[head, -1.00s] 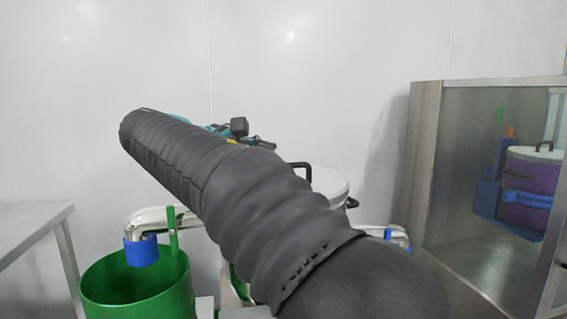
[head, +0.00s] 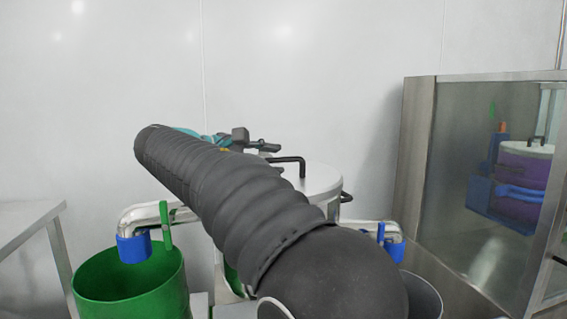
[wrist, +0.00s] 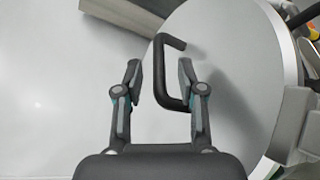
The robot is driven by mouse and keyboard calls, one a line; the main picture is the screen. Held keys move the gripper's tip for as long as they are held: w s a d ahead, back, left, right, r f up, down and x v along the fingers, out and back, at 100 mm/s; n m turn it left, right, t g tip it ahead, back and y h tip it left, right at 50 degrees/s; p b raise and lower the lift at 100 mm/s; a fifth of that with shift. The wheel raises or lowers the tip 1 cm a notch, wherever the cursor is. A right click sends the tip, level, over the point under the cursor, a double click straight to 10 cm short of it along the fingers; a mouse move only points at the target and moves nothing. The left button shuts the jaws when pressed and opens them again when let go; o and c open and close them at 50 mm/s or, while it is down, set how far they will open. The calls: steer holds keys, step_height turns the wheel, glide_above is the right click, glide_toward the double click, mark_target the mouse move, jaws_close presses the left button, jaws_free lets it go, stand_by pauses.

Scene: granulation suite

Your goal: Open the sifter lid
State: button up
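The sifter lid (head: 322,180) is a pale round disc on the sifter, partly hidden behind my arm in the head view. Its black bracket-shaped handle (head: 290,160) rises from the top. In the wrist view, the lid (wrist: 232,62) fills the right half, and the handle's long bar (wrist: 159,68) lies between the fingers of my gripper (wrist: 158,78). The fingers are apart, with visible gaps on both sides of the bar. In the head view, my gripper (head: 262,146) is beside the handle, partly hidden by my arm.
A green bucket (head: 95,298) stands at the lower left, under a metal spout with a blue collar (head: 133,249). A steel-framed glass cabinet (head: 420,150) stands at the right. A bare table (head: 25,225) is at the left. A grey container (head: 425,295) is at the lower right.

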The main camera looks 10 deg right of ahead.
steer(key=shift+x, duration=1.7)
jaws_close()
